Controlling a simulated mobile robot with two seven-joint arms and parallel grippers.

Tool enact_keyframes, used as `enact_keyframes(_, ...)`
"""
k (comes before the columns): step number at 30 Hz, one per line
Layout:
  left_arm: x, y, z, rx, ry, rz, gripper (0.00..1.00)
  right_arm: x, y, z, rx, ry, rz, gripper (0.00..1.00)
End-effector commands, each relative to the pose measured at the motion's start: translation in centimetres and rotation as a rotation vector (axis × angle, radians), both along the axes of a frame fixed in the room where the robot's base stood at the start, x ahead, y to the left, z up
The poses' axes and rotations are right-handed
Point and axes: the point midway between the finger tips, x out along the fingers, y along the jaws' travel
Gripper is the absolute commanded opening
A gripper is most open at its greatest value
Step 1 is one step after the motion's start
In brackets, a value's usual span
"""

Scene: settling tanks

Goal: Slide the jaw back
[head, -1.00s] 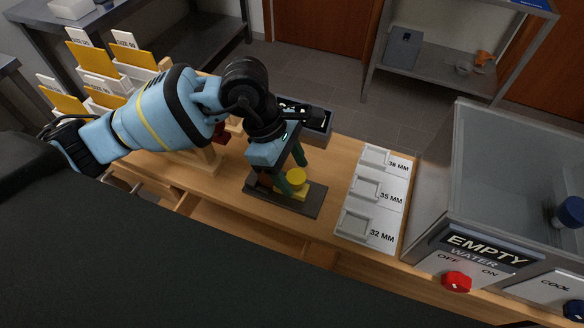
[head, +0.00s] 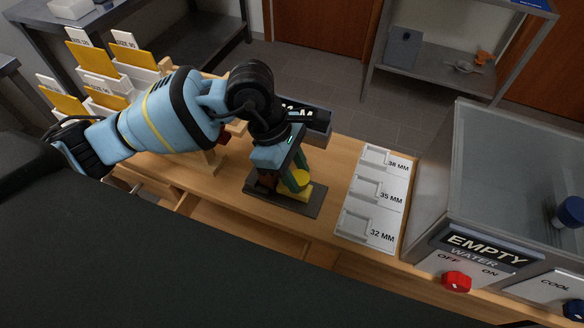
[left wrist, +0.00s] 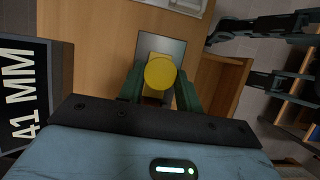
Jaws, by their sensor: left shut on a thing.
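The jaw is a yellow block with a round yellow knob (head: 301,180), sitting on a dark base plate (head: 275,201) on the wooden bench. My left gripper (head: 294,178) points down over it. Its green fingers are shut on the knob, one on each side, and hide part of it in the head view. In the left wrist view the knob (left wrist: 160,73) lies between the two fingers, with the grey plate (left wrist: 152,42) beyond. A brown block (head: 266,181) stands on the plate left of the knob, partly hidden.
A white tray (head: 350,228) marked 38, 35 and 32 MM lies to the right. A dark box (head: 318,119) stands behind my gripper, with 41 MM readable on it (left wrist: 22,90). A grey tank (head: 430,150) stands further right. An open drawer (head: 240,228) is in front.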

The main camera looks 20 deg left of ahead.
Motion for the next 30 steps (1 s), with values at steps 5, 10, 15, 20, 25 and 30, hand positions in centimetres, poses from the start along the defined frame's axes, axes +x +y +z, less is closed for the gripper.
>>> enact_keyframes(5, -0.1, -2.1, 0.0, -0.002, 0.002, -0.002, 0.0, -0.1, 0.1, -0.1, 0.002, 0.003, -0.003, 0.0)
enact_keyframes(10, -0.1, -2.2, 0.0, -0.003, 0.001, 0.0, 0.0, -0.2, 0.1, -0.1, 0.002, 0.005, -0.003, 0.0)
enact_keyframes(15, -0.1, -2.3, 0.0, -0.005, 0.001, -0.001, 0.45, -0.3, 0.1, -0.1, 0.001, 0.008, -0.003, 0.0)
enact_keyframes(20, -0.1, -2.2, 0.0, -0.003, 0.001, -0.001, 0.56, -0.4, 0.1, -0.1, 0.001, 0.008, -0.003, 0.0)
enact_keyframes(25, -0.1, -2.1, 0.0, -0.002, 0.001, 0.0, 0.56, -0.3, 0.1, 0.0, 0.002, 0.005, -0.003, 0.0)
enact_keyframes(30, 0.0, -1.7, 1.0, -0.002, -0.002, 0.0, 0.56, -0.2, 0.1, 0.0, 0.002, 0.004, -0.001, 0.0)
